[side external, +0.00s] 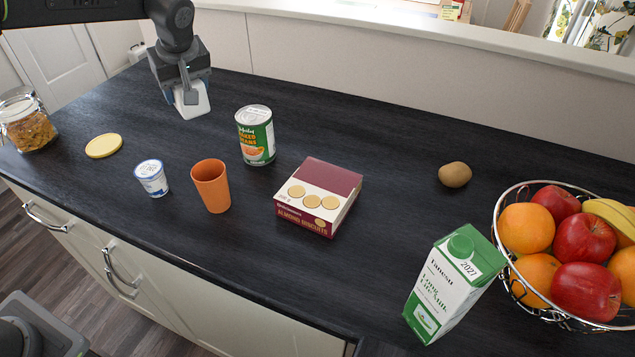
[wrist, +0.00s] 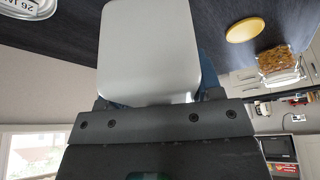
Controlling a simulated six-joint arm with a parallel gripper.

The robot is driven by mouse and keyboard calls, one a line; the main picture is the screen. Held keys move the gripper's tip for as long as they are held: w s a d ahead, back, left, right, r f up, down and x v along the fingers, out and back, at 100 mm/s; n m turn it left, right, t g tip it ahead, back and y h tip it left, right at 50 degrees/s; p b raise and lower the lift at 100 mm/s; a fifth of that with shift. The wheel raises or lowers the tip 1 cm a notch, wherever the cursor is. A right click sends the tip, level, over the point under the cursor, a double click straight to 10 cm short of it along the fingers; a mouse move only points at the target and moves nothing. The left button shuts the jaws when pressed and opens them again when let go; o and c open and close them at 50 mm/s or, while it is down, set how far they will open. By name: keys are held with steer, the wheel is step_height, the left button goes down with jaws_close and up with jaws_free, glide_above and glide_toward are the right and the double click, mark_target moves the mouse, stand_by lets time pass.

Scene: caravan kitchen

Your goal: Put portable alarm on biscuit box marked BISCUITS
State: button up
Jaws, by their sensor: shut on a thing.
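The biscuit box (side external: 318,196) is maroon and cream with pictures of biscuits and lies flat in the middle of the counter in the side view. A small white device, which I take to be the portable alarm (side external: 191,101), is in my gripper (side external: 188,92) at the upper left. My gripper is shut on it and holds it left of the box, apart from it. In the wrist view the alarm (wrist: 150,50) is a pale, round-cornered block between the jaws (wrist: 150,100). Whether it clears the counter by much is hard to tell.
A yellow lid (side external: 103,146) and jar (side external: 25,122) are at left. A potato (side external: 454,175), milk carton (side external: 452,283) and fruit basket (side external: 503,262) are at right.

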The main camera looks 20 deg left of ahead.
steer(key=s+d+r+m+t+h, duration=0.1)
steer(key=d+m, duration=0.3)
steer(key=d, duration=0.5)
steer(key=s+d+r+m+t+h, duration=0.1)
steer(key=d+r+m, duration=0.15)
steer(key=d, duration=0.65)
glide_above(320, 179)
steer(key=s, duration=0.2)
steer(key=shift+m, duration=0.35)
step_height(320, 179, down, 8)
steer(key=shift+w+d+r, duration=0.1)
steer(key=shift+w+r, duration=0.05)
steer(key=shift+r, duration=0.1)
steer(key=shift+d+f, duration=0.25)
steer(key=shift+f, duration=1.9)
steer(key=shift+f, duration=0.2)
steer(key=o, duration=1)
